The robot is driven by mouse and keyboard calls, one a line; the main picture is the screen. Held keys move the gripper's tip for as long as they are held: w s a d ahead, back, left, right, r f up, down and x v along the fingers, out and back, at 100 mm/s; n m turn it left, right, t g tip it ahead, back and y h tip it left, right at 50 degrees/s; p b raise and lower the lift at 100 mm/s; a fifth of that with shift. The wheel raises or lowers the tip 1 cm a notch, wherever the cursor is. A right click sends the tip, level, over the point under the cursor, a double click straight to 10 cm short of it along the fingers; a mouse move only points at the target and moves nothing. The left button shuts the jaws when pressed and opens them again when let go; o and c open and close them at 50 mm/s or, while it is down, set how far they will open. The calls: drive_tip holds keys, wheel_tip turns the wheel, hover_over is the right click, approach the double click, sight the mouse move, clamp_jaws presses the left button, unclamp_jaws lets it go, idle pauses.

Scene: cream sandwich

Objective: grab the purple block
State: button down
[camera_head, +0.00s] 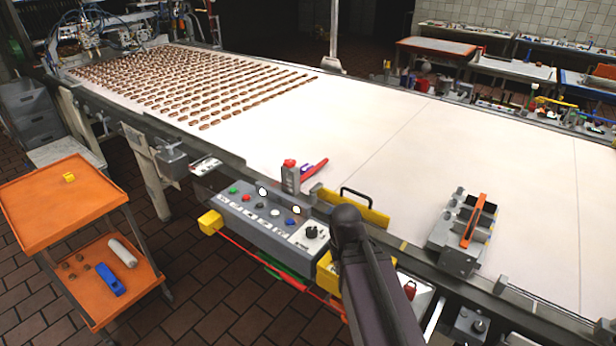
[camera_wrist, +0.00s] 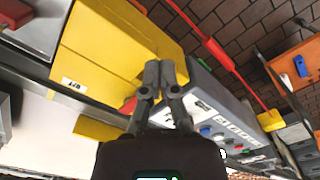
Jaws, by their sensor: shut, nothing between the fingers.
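I cannot clearly make out a purple block in either view. A small purplish piece (camera_head: 306,173) lies beside a red piece (camera_head: 318,166) on the near edge of the white conveyor in the head view; its shape is too small to tell. A blue block (camera_head: 110,280) lies on the lower shelf of the orange cart, and it also shows in the wrist view (camera_wrist: 301,66). My gripper (camera_wrist: 160,70) is shut and empty, its fingertips together in front of the yellow box and the control panel. Its fingertips cannot be made out in the head view.
The orange cart (camera_head: 60,205) stands at left, with a small yellow block (camera_head: 69,177) on top and a pale cylinder (camera_head: 122,252) below. A grey control panel (camera_head: 262,222) hangs along the conveyor (camera_head: 400,150). A metal fixture (camera_head: 455,235) stands at right. The mid-conveyor is clear.

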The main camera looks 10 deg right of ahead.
drive_tip(key=shift+s+a+f+b, duration=0.1)
drive_tip(key=shift+f+b, duration=2.1)
drive_tip(key=shift+f, duration=0.35)
